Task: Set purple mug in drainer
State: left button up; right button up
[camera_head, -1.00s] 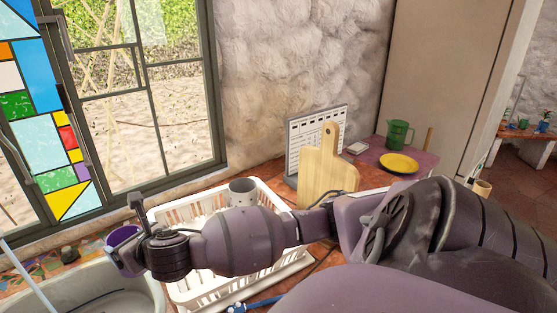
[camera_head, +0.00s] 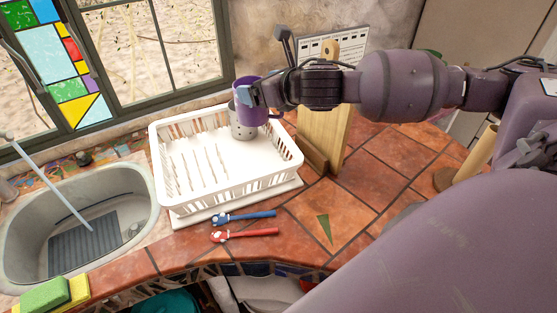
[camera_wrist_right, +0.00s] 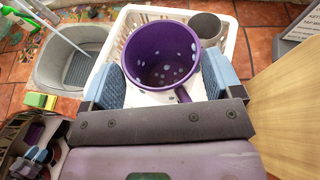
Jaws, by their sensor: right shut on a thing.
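The purple mug (camera_head: 249,101) is held by my right gripper (camera_head: 262,97) above the back right part of the white drainer (camera_head: 225,190). In the right wrist view the purple mug (camera_wrist_right: 161,55) is upright with its open top towards the camera, between the two blue finger pads of my right gripper (camera_wrist_right: 160,85). Its handle points back towards the palm. The drainer (camera_wrist_right: 122,35) lies below it, with a grey cup (camera_wrist_right: 207,27) standing in its corner. In the head view this grey cup (camera_head: 241,126) is partly hidden behind the mug. My left gripper is not in view.
The sink (camera_head: 130,205) is left of the drainer. Blue (camera_head: 245,216) and red (camera_head: 245,235) brushes lie in front. A wooden board (camera_head: 322,135) stands close on the right. The drainer's left and middle are empty. A sponge (camera_head: 45,294) is at front left.

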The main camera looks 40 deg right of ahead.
jog(key=shift+s+d+r, duration=0.15)
jog(key=shift+s+d, duration=0.1)
jog(key=shift+d, duration=0.05)
notch_tip(320, 180, down, 20)
dwell(0.5)
jog(key=shift+d, duration=0.1)
jog(key=o, duration=1.2)
jog(key=shift+b+v, duration=0.4)
jog(key=shift+v, duration=5.65)
